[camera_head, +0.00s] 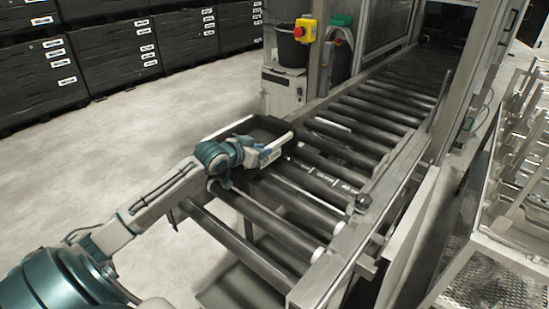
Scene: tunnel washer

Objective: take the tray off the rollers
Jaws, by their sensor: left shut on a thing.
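The tray (264,128) is dark with a lighter rim. It is at the left side of the roller conveyor (330,180), by the near end, partly hidden behind my left wrist. My left arm comes in from the lower left, and my left gripper (274,152) is shut on the tray at its near side. I cannot tell whether the tray touches the rollers beneath it. My right gripper is not in view.
Bare rollers (262,222) lie in front of the tray, and more run back into the machine. A metal side rail (385,195) borders the right. A wire rack (500,235) stands at far right. Black crates (105,55) line the back left. The floor at left is clear.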

